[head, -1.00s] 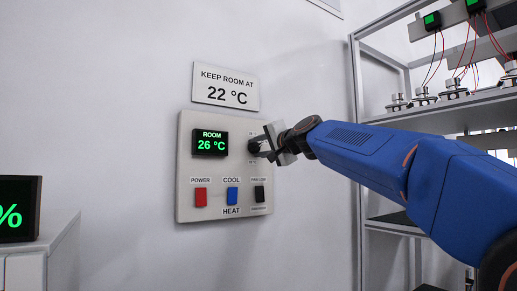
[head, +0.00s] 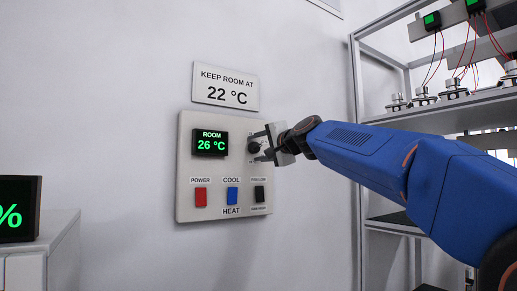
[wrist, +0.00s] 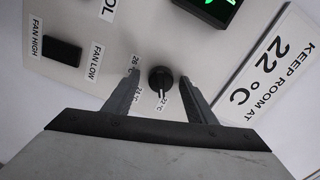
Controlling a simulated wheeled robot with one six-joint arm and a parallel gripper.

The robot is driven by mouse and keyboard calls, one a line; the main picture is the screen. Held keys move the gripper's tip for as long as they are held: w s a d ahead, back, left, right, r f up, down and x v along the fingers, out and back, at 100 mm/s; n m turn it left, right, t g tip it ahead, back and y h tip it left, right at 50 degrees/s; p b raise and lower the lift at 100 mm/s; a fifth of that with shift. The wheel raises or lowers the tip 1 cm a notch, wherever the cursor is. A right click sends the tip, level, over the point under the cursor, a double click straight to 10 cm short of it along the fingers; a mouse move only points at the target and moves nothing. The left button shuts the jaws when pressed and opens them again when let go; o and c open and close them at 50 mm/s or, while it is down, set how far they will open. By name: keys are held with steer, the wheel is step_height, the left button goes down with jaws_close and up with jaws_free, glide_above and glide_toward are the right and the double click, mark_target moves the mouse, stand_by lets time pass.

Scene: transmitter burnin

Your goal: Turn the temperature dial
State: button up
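The temperature dial (head: 254,147) is a small round black knob at the upper right of a beige wall panel (head: 185,160). In the wrist view the dial (wrist: 160,78) shows a white pointer mark that appears to point toward the 22 °C label (wrist: 163,104). My gripper (head: 264,146) is at the dial from the right. Its two grey fingers stand on either side of the dial, with a visible gap on each side in the wrist view. The gripper is open and holds nothing. The room display (head: 210,143) reads 26 °C.
A sign (head: 225,86) above the panel says to keep the room at 22 °C. Below the dial are a red power switch (head: 201,197), a blue cool/heat switch (head: 232,196) and a black fan switch (head: 259,194). A metal shelf rack (head: 356,130) stands at right.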

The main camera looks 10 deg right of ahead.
steer(key=v, duration=1.7)
steer(key=shift+s, duration=0.15)
steer(key=s+a+f+n+g, duration=0.1)
steer(key=s+f+n+g, duration=0.1)
steer(key=f, duration=0.7)
steer(key=s+a+f+n+g, duration=0.1)
steer(key=s+f+g, duration=0.1)
steer(key=f, duration=0.6)
steer(key=s+d+f+n+g+h, duration=0.1)
steer(key=s+f, duration=0.6)
steer(key=f, duration=0.7)
steer(key=s+d+f+n+g+h, duration=0.1)
steer(key=s+f+n+g, duration=0.3)
steer(key=s+f, duration=0.4)
steer(key=s+d+f+n+g+h, duration=0.2)
steer(key=s+f, duration=0.6)
steer(key=f, duration=1.2)
steer(key=shift+s+n+g+h, duration=0.25)
steer(key=shift+n+g+h, duration=0.25)
steer(key=shift+g+h, duration=0.25)
